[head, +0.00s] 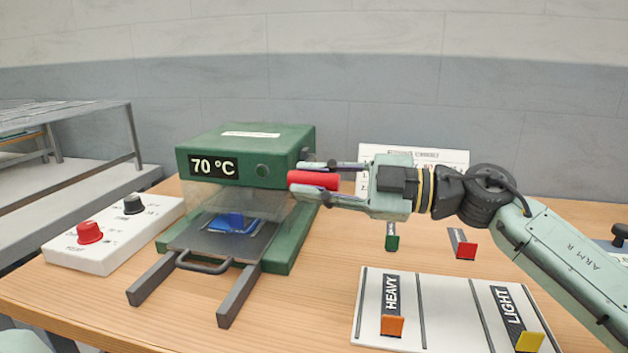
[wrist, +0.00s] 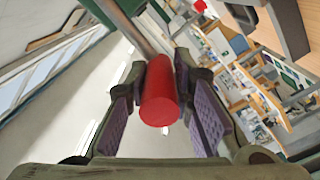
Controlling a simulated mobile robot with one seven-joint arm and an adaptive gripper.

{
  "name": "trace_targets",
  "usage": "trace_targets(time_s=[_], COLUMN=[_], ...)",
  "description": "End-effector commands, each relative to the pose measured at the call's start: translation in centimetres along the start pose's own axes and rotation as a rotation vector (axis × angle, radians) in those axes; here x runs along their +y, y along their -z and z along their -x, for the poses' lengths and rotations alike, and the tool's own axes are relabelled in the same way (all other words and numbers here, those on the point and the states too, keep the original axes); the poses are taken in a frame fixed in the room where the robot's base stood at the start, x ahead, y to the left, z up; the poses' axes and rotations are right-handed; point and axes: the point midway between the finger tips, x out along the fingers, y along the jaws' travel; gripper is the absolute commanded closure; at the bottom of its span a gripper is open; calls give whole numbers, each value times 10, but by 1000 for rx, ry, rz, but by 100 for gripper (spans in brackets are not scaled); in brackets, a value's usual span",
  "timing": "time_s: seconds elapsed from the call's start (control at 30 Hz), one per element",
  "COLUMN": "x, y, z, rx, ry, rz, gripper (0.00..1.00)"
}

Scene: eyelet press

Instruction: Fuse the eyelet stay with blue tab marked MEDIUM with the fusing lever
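The blue piece with a raised blue tab (head: 236,219) lies on the grey plate of the green press (head: 300,150), behind a clear guard. I cannot read any marking on it. The red handle of the fusing lever (head: 308,180) is at the press's right side. My gripper (head: 322,180) is at this handle, with one finger on each side. In the wrist view, the red handle (wrist: 160,100) points back between the finger pads. Narrow gaps show beside its near end, but contact at the fingertips is unclear. The lever's mount is partly hidden.
A white control box (head: 110,238) with red and black knobs stands left of the press. A white board (head: 450,315) holds pieces marked HEAVY (head: 392,305) and LIGHT (head: 512,315). Green (head: 392,238) and red (head: 463,245) tabbed pieces lie behind it. A sign stands behind my gripper.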

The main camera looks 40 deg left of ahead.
Motion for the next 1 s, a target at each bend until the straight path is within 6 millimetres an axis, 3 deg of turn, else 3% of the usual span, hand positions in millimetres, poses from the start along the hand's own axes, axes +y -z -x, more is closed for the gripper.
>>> trace_targets(time_s=[0.23,0.57,0.77,1.0], x=[-4,-2,-1,-1], y=[0,-1,-1,-1], z=[-1,2,28,80], rx=[1,-1,-3,-2], ry=[11,5,0,1], rz=[0,0,0,0], gripper=[59,59,59,59])
